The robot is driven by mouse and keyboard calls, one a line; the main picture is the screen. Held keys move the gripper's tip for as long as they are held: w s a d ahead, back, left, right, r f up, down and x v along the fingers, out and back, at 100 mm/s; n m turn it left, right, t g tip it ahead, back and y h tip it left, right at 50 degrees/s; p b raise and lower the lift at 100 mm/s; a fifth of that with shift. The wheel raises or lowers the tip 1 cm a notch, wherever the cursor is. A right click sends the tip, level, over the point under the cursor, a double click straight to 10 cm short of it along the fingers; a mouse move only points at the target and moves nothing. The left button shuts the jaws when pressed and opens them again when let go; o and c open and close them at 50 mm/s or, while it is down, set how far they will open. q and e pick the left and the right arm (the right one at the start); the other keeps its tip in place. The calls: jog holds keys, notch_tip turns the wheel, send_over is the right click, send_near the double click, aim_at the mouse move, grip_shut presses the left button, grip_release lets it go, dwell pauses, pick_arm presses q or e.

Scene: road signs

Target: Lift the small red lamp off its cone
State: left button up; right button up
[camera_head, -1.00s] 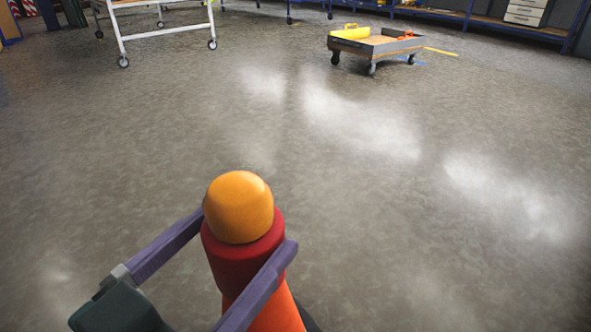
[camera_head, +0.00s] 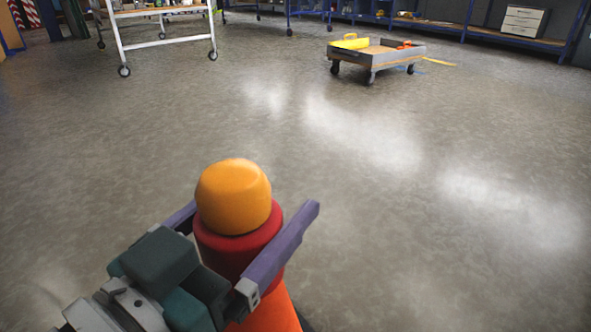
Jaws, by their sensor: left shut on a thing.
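The small lamp has a rounded orange-yellow top (camera_head: 234,196) and a red base (camera_head: 232,252). It sits at the top of an orange cone (camera_head: 272,315) at the bottom centre of the head view. My left gripper (camera_head: 246,213) is shut on the lamp, with one purple finger on each side of the red base. The red base still meets the cone's top as far as I can see; the gripper body hides part of that joint. Most of the cone is below the frame. My right gripper is not in view.
A low grey cart (camera_head: 375,55) with yellow and orange items stands at the back right. A white-framed wheeled table (camera_head: 165,45) stands at the back left. Blue shelving (camera_head: 490,30) lines the far wall. The floor (camera_head: 400,220) between is clear.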

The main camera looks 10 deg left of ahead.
pick_arm(q)
jog(key=c, duration=0.5)
jog(key=shift+c, duration=0.2)
jog(key=shift+r, duration=0.15)
notch_tip(320, 180, up, 20)
jog(key=p, duration=1.4)
